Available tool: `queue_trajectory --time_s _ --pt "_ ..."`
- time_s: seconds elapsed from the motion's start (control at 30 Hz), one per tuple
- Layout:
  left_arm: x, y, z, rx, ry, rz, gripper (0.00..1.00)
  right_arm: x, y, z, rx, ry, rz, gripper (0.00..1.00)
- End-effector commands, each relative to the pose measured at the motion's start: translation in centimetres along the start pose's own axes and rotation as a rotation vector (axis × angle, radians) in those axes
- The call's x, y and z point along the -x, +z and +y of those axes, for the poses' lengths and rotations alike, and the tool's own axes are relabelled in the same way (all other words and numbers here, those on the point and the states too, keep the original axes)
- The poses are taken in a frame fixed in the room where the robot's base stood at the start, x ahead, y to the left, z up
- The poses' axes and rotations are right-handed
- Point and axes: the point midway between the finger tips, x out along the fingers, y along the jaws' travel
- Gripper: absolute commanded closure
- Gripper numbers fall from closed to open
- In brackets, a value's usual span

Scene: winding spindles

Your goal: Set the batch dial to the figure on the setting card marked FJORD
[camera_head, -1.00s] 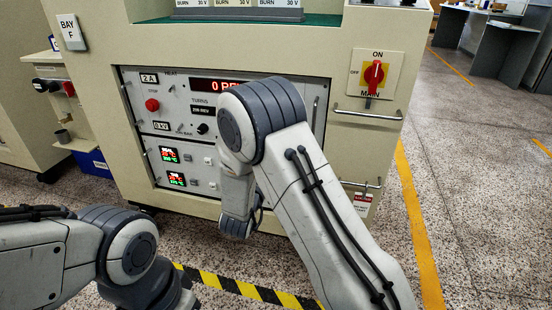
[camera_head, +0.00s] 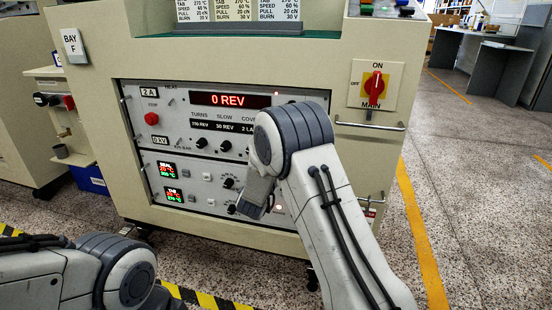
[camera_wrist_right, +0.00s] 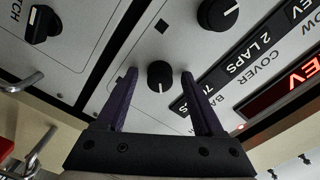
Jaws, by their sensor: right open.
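Three setting cards (camera_head: 236,10) stand on top of the machine, their upper parts cut off, so no FJORD name shows. The readable lines look alike. In the right wrist view a black knob (camera_wrist_right: 42,22) at the upper left has a partly cut-off label ending in TCH; its figures are not readable. My right gripper (camera_wrist_right: 159,73) is open and empty. A smaller black knob (camera_wrist_right: 160,76) with a white pointer shows between its fingertips, and I cannot tell how far beyond them. In the head view my right arm hides its fingers. Only my left arm's link shows, not its gripper.
The front panel carries a red 0 REV display (camera_head: 230,100), a red stop button (camera_head: 152,119) and several small knobs. Metal handles (camera_head: 368,125) project from the front. A red and yellow main switch (camera_head: 374,85) is at the right. Open floor lies to the right.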

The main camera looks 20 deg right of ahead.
Motion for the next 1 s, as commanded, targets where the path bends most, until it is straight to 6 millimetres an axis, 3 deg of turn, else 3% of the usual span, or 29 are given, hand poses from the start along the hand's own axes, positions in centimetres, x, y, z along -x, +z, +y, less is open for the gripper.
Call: queue_trajectory --time_s 0.07,0.2,0.23,0.27,0.67,1.0 --pt "0.0 0.0 0.0 0.0 0.0 0.0 0.5 0.0 0.0 0.0 0.0 0.0 0.0 0.31" --pt "0.0 0.0 0.0 0.0 0.0 0.0 0.5 0.0 0.0 0.0 0.0 0.0 0.0 0.84" --pt "0.0 0.0 0.0 0.0 0.0 0.0 0.5 0.0 0.0 0.0 0.0 0.0 0.0 0.96" --pt "0.0 0.0 0.0 0.0 0.0 0.0 0.5 0.1 0.0 0.0 0.0 0.0 0.0 1.0" --pt "0.9 -0.1 0.1 0.0 0.0 0.0 0.5 0.1 0.0 -0.2 0.064 -0.001 -0.003 1.0" --pt "3.8 -0.2 0.3 0.0 0.0 0.0 0.5 0.1 -0.1 -0.5 0.318 -0.001 -0.003 1.0"
